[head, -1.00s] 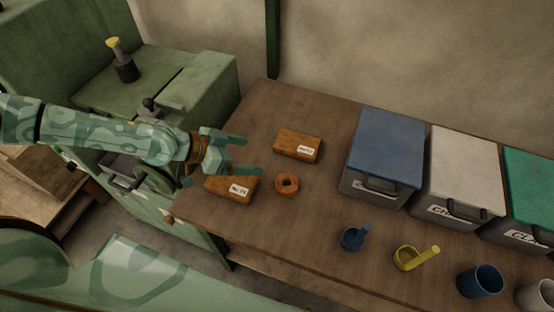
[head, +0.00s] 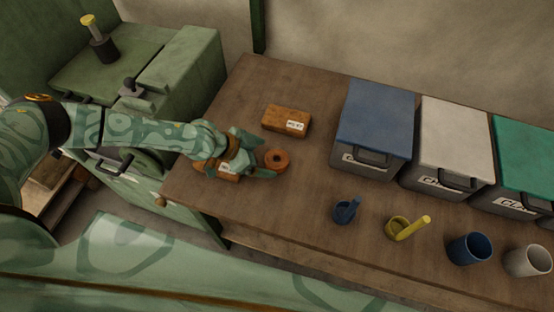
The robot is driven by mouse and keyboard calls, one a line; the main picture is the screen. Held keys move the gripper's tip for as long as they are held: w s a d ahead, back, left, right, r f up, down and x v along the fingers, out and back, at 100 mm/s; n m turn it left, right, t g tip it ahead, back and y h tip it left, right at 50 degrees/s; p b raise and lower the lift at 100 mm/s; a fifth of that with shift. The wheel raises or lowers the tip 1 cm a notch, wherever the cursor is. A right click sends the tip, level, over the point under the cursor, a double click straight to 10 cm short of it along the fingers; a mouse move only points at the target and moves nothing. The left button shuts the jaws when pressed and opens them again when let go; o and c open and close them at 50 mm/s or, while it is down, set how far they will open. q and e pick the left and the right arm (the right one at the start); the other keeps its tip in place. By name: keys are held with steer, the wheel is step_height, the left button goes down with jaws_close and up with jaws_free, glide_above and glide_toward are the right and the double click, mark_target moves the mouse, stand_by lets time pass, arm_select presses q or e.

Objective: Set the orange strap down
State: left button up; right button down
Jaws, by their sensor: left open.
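The orange strap (head: 277,161), a small coil with a dark hole, rests on the wooden table (head: 300,205) right of my left gripper. My left gripper (head: 267,156) is open, with its two fingers pointing right, one behind the coil and one at its near left side. The near fingertip overlaps the coil's edge in this view; I cannot tell whether they touch. My right gripper is not in view.
A labelled brown block (head: 287,118) lies behind the coil; another (head: 226,174) is partly under my left gripper. Bare table lies in front of the orange coil.

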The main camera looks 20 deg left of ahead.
mark_target(274, 159)
arm_select(q)
steer(key=x, duration=0.4)
steer(key=shift+s+d+r+b, duration=0.1)
steer(key=shift+d+b, duration=0.1)
steer(key=shift+b, duration=0.15)
steer(key=c, duration=1.2)
steer(key=shift+r, duration=0.2)
